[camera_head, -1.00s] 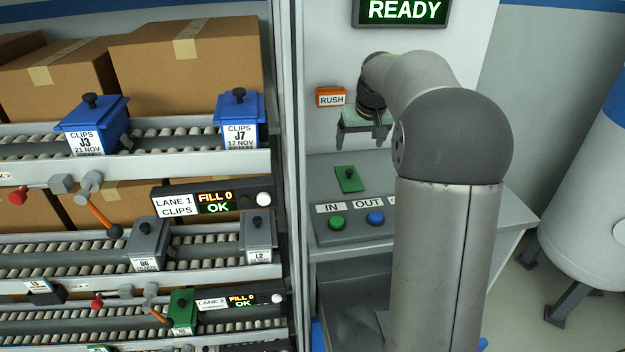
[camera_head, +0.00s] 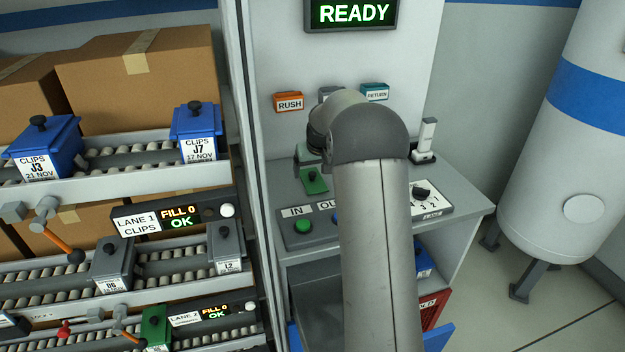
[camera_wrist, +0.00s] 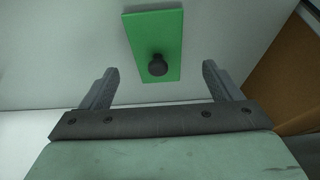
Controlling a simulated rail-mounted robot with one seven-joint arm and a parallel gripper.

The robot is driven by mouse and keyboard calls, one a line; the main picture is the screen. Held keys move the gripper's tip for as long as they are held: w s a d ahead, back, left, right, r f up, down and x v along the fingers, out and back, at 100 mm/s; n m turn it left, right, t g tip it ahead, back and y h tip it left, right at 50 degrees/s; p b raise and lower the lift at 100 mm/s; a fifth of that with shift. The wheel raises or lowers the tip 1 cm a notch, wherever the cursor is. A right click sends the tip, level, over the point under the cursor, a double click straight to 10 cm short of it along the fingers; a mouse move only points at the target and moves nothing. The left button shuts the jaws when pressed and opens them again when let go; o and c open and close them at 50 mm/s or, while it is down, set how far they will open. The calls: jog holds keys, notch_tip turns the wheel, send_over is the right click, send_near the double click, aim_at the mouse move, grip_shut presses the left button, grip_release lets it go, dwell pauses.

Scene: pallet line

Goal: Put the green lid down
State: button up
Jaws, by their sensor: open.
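The green lid (camera_head: 314,181) lies flat on the grey counter (camera_head: 268,178), left of my arm in the head view. In the wrist view the green lid (camera_wrist: 152,38) shows whole, with its dark round knob towards my fingers. My gripper (camera_wrist: 158,88) is open and empty, its two fingers apart on either side of the knob's line. The lid lies beyond the fingertips and no finger touches it.
A green button (camera_head: 303,227) and a partly hidden blue button stand in front of the lid. A lane dial (camera_head: 422,194) is on the right of the counter. RUSH (camera_head: 288,102) and RETURN (camera_head: 374,92) holders are on the wall. Roller lanes with blue bins (camera_head: 196,133) stand left.

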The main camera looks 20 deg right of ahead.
aim_at(313, 174)
jog(key=x, duration=0.4)
jog(key=shift+d+f+p, duration=0.1)
jog(key=shift+d+p, duration=0.1)
jog(key=shift+p, duration=0.2)
jog(key=c, duration=1.2)
jog(key=shift+o, duration=0.2)
